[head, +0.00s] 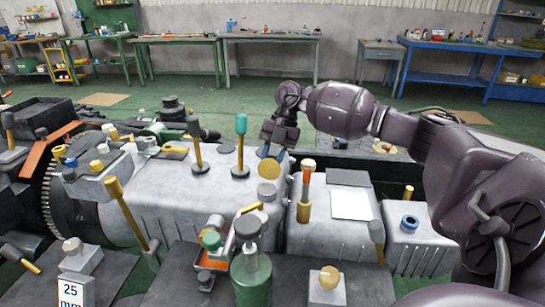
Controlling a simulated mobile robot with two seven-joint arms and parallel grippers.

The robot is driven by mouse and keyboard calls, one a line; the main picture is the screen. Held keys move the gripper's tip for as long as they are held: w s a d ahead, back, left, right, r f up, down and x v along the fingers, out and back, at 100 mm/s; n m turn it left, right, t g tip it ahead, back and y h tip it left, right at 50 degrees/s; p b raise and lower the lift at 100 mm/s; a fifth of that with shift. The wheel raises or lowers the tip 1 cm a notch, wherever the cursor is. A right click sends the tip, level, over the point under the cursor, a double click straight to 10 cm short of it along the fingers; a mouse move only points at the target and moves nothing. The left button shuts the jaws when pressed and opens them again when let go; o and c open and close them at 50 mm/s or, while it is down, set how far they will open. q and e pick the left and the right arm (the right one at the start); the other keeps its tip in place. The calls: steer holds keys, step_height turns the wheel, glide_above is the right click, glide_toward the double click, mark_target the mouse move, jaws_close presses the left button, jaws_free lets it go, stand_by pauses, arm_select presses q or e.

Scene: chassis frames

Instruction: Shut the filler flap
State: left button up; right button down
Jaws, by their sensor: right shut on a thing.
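My right gripper (272,143) comes in from the right on a dark purple arm, pointing down over the grey machine housing (150,190). Its fingers are shut at a small blue-topped, tan piece (270,167), which looks like the filler flap; its hinge and the opening are too small or hidden to make out. My left gripper is not in view.
Two upright levers, black-topped (194,127) and teal-topped (241,125), stand left of the gripper. An orange-and-red stick (305,188) and a white plate (352,204) are to its right. A green cylinder (251,280) stands in front. Workbenches line the back wall.

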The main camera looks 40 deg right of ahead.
mark_target(270, 158)
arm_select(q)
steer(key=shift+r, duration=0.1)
arm_select(e)
steer(key=shift+s+a+r+t+h+p, duration=0.2)
steer(key=shift+r+t+h+p, duration=0.1)
steer(key=shift+r+h+p, duration=0.25)
steer(key=shift+s+a+r+t+h+p, duration=0.35)
steer(key=shift+t+h+p, duration=0.35)
steer(key=shift+p, duration=0.45)
steer(key=shift+a+r+n+h+p, duration=0.1)
steer(key=shift+a+n+h+p, duration=0.05)
steer(key=shift+n+h+p, duration=0.15)
steer(key=shift+s+a+t+h+p, duration=0.25)
steer(key=shift+t+h+p, duration=0.2)
steer(key=shift+t+p, duration=0.05)
steer(key=shift+s+a+t+h+p, duration=0.25)
steer(key=shift+t+h+p, duration=0.15)
steer(key=shift+t+h, duration=0.1)
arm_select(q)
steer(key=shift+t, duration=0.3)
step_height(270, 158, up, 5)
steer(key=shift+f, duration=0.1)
arm_select(e)
steer(key=shift+a, duration=0.1)
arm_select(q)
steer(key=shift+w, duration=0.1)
arm_select(e)
steer(key=shift+h, duration=0.3)
